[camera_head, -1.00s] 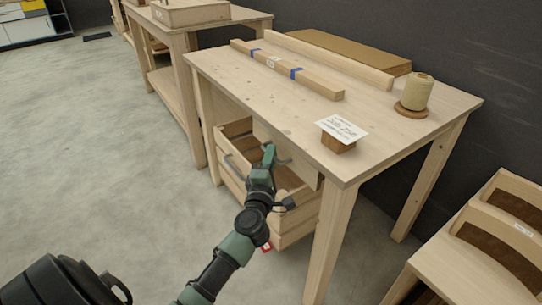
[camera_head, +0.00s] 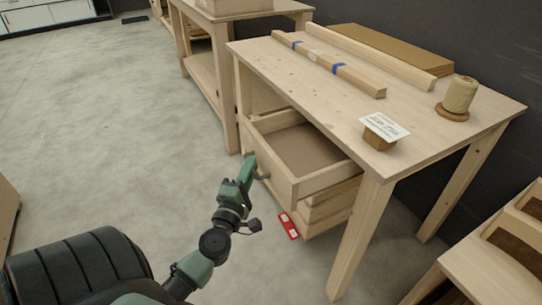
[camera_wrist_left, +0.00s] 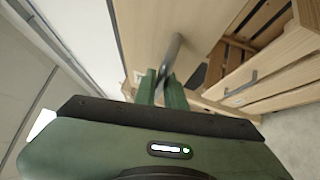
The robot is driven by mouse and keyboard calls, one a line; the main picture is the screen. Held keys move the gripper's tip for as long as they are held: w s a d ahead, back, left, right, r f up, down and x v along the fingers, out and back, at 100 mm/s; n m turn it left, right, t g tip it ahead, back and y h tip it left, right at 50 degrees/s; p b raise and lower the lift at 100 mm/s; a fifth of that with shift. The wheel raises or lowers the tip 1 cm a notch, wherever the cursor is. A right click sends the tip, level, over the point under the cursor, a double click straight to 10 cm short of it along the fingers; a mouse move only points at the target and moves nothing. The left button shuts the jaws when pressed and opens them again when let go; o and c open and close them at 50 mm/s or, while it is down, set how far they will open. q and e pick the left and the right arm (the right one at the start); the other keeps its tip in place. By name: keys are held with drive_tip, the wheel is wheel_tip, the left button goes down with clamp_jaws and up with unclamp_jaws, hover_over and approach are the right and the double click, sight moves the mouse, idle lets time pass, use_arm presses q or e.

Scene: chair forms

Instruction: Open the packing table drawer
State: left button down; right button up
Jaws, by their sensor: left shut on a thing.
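The packing table (camera_head: 330,100) is pale wood, with a stack of drawers under its left end. The top drawer (camera_head: 320,182) is pulled well out, and its inside looks empty. My left gripper (camera_head: 250,172) is at the drawer's front and shut on the grey bar handle (camera_head: 263,176). In the left wrist view the two green fingers (camera_wrist_left: 162,88) close around the grey handle (camera_wrist_left: 171,55). Lower drawers (camera_head: 325,212) beneath are closed. My right gripper is not in view.
A red tag-like object (camera_head: 289,226) lies on the floor by the drawers. A card on a wooden block (camera_head: 382,132), a twine spool (camera_head: 459,96) and taped wood strips (camera_head: 330,64) are on the tabletop.

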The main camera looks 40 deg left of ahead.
use_arm(q)
drive_tip(key=shift+s+a+f, duration=0.1)
drive_tip(key=shift+s+a, duration=0.2)
drive_tip(key=shift+s, duration=0.45)
drive_tip(key=shift+s+a, duration=0.25)
drive_tip(key=shift+s, duration=0.5)
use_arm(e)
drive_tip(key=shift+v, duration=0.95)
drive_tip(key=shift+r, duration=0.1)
use_arm(q)
drive_tip(key=c, duration=1.5)
unclamp_jaws()
drive_tip(key=b+v, duration=0.2)
drive_tip(key=v, duration=0.5)
drive_tip(key=shift+s+d, duration=0.15)
drive_tip(key=shift+s, duration=0.2)
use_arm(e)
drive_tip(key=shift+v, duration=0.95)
